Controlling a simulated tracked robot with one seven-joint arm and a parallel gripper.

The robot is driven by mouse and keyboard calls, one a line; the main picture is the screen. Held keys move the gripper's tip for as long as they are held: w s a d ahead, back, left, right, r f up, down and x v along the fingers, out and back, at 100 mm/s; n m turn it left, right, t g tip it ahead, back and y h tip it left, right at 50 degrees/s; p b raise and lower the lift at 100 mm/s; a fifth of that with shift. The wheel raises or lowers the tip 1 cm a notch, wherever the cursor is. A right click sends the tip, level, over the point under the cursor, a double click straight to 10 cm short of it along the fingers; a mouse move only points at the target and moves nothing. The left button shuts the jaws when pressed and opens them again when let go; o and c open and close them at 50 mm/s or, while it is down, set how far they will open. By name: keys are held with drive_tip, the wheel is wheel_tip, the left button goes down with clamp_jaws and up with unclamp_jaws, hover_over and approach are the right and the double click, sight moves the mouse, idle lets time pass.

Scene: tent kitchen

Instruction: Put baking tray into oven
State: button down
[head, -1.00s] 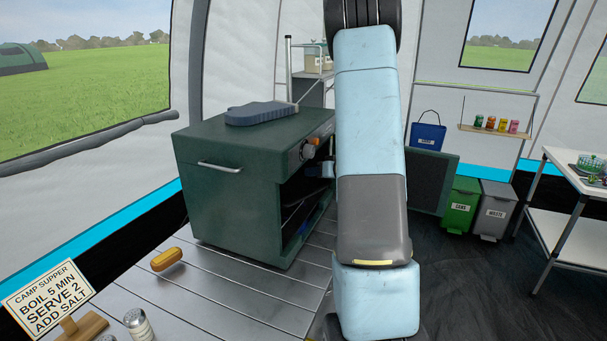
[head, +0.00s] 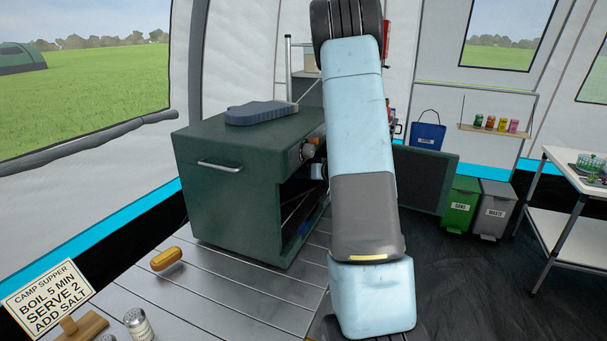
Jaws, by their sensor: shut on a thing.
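The dark green oven (head: 225,205) stands on the slatted table, its front facing right. Its door (head: 425,180) stands open to the right, partly behind my arm. My light blue and grey arm covers much of the space before the opening. A small pale and dark part, perhaps my wrist, shows at the oven mouth beside the arm. My gripper's fingers are hidden. Inside the dark opening I see thin grey edges and a blue strip low down; I cannot tell whether any of this is the baking tray. No tray is clearly visible.
A blue-grey padded object (head: 262,113) lies on the oven's top. A yellow-brown oblong item (head: 167,258), a shaker (head: 138,323) and a sign (head: 50,298) are on the slatted table (head: 225,300). Green (head: 455,210) and grey (head: 494,212) bins stand right, near a white side table (head: 565,165).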

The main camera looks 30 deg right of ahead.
drive_tip(key=shift+f, duration=0.25)
drive_tip(key=c, duration=1.3)
unclamp_jaws()
drive_tip(key=shift+o, duration=0.2)
drive_tip(key=shift+r, duration=0.3)
drive_tip(key=v, duration=1.2)
drive_tip(key=shift+r, duration=0.35)
